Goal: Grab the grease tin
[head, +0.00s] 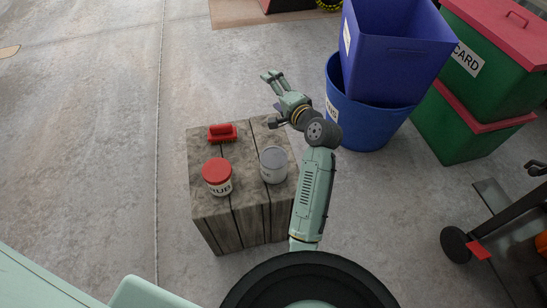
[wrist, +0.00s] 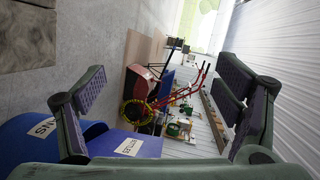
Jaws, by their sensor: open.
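A grey tin (head: 273,165) with a grey lid stands upright on the right side of a wooden crate (head: 236,222). Its label is only partly readable and fits the grease tin. My gripper (head: 274,77) is open and empty, reaching out past the crate's far right corner, well apart from the tin. In the wrist view my gripper (wrist: 163,85) shows its two fingers wide apart with nothing between them. The tin is not in the wrist view.
A white tin with a red lid (head: 217,176) and a red object (head: 222,133) share the crate top. A blue tub (head: 366,118) holding a blue bin (head: 390,55) stands right of my gripper. Green bins (head: 465,125) stand farther right. The floor left is clear.

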